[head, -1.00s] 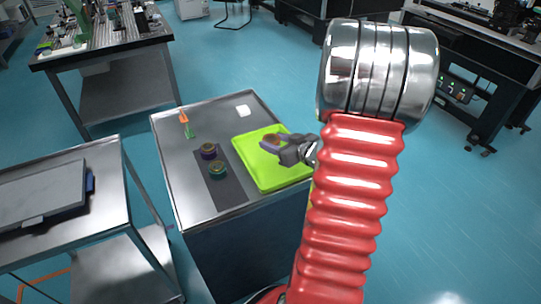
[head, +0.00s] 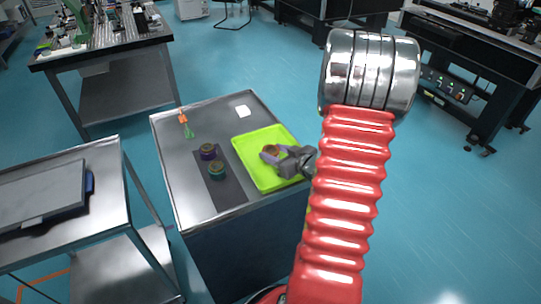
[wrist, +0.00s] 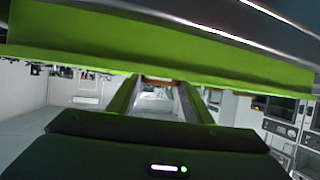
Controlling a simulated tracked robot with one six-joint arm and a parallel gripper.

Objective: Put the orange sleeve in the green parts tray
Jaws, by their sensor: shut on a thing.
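The green parts tray (head: 250,166) lies on the right part of the metal cart top. My gripper (head: 272,154) is over the tray, low, with its jaws shut on the orange sleeve (head: 270,149). Only a small orange-brown part of the sleeve shows between the fingers. In the wrist view the sleeve is a thin orange strip (wrist: 158,78) between the two fingertips (wrist: 157,88), close to the green tray (wrist: 220,58). I cannot tell whether the sleeve touches the tray floor.
A dark mat (head: 228,192) left of the tray carries a purple ring-shaped part (head: 207,152) and a teal one (head: 218,171). Small orange (head: 183,117) and green (head: 190,132) items and a white block (head: 243,111) stand farther back. Another cart (head: 110,185) is at the left.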

